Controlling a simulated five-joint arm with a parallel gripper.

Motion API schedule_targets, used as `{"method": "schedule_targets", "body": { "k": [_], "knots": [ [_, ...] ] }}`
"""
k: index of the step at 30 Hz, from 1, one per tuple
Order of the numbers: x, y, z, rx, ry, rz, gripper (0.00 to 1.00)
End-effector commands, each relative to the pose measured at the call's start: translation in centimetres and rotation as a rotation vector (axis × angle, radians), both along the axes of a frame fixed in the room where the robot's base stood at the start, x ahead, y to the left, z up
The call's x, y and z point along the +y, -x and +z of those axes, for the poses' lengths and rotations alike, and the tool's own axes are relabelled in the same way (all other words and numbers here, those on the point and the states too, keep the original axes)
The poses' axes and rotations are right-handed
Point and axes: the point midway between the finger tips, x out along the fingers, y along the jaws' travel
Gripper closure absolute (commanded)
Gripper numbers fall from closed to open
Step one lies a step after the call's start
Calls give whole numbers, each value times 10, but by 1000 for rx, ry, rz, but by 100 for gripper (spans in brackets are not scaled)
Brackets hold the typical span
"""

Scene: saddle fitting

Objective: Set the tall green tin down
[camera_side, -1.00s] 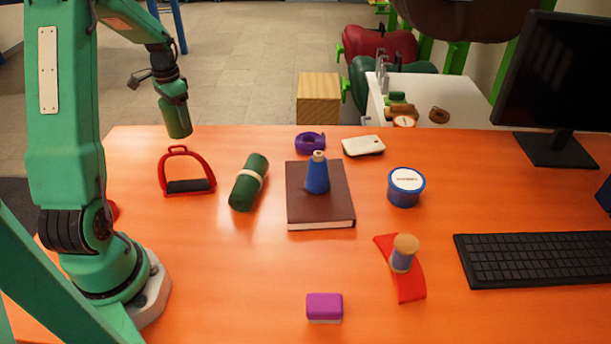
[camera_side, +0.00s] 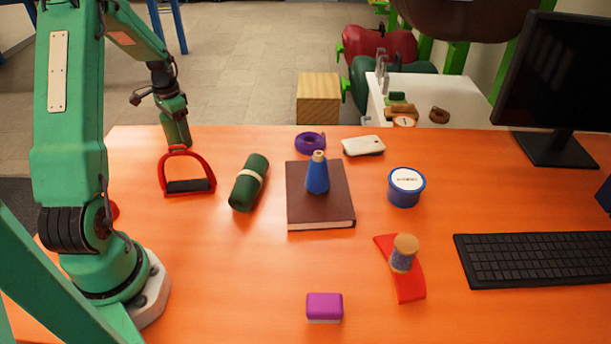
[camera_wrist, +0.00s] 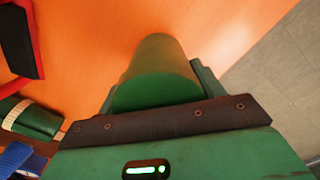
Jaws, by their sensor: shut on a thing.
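The tall green tin (camera_side: 177,131) is upright in my gripper (camera_side: 172,108), over the far left part of the orange table. In the wrist view the tin (camera_wrist: 160,68) stands out from between the jaws, its side against them, with orange tabletop around its far end. My gripper is shut on it. The tin's lower end shows just behind the top of the red stirrup (camera_side: 201,170) in the side view. I cannot tell whether its base touches the table.
A dark green roll (camera_side: 250,182) lies right of the stirrup. The table's back edge is close to the tin.

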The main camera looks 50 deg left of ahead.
Motion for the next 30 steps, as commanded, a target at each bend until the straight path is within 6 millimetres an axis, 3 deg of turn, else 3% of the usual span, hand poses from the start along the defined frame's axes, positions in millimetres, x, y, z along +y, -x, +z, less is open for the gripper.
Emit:
{"method": "schedule_targets", "body": {
  "k": [9,10,13,23,30],
  "knots": [
    [0,0,-2,0,0,0,65],
    [0,0,-3,0,1,0,29],
    [0,0,-3,0,0,0,11],
    [0,0,-2,0,0,0,11],
    [0,0,11,-1,-1,0,11]
  ]
}}
